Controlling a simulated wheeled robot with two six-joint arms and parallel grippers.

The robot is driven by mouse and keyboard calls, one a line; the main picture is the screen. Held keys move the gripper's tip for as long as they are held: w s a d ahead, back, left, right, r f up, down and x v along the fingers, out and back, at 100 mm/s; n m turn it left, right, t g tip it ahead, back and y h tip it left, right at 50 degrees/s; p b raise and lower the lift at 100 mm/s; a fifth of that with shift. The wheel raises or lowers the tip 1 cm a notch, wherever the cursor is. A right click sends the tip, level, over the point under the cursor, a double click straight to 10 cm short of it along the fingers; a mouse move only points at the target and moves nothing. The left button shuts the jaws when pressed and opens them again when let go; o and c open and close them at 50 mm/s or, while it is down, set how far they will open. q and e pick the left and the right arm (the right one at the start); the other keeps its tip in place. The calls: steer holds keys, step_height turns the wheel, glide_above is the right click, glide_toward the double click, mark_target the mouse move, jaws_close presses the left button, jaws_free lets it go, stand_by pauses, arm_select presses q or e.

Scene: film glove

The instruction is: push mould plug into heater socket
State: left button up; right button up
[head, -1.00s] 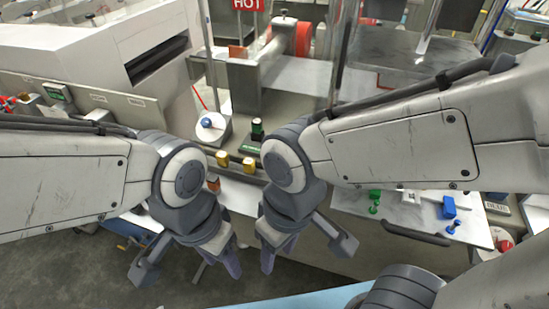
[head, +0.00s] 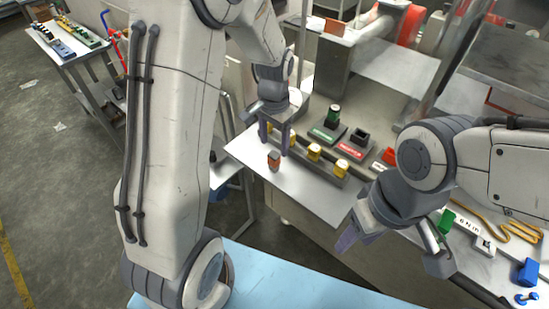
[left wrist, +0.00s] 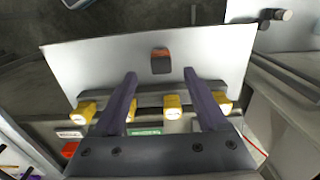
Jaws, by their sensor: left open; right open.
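A small orange and dark block, which looks like the mould plug (head: 274,160), stands on a pale shelf (head: 303,185). My left gripper (head: 276,147) is open just above and behind it, with nothing between its fingers. In the left wrist view the plug (left wrist: 161,62) lies beyond the gap between the open fingertips (left wrist: 160,74). A black socket block with a red label (head: 357,141) stands on the machine's ledge. Its lettering is too small to read, so I cannot tell if it is the heater socket. My right gripper (head: 352,238) is open and empty, away from the plug.
A green and black piece (head: 333,116) stands upright by a green label. Yellow blocks (head: 314,151) line a rail behind the plug. Green, white and blue parts, including a blue block (head: 527,271), and a yellow cable (head: 510,229) lie at right. A tool table (head: 75,45) stands far left.

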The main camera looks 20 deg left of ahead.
mark_target(273, 163)
arm_select(q)
step_height(273, 163, down, 4)
steer(key=shift+s+r, duration=0.1)
steer(key=shift+a+f+p, duration=0.1)
steer(key=shift+f+p, duration=0.4)
steer(key=shift+f, duration=2.25)
steer(key=shift+c, duration=0.3)
jaws_close()
steer(key=shift+r, duration=0.1)
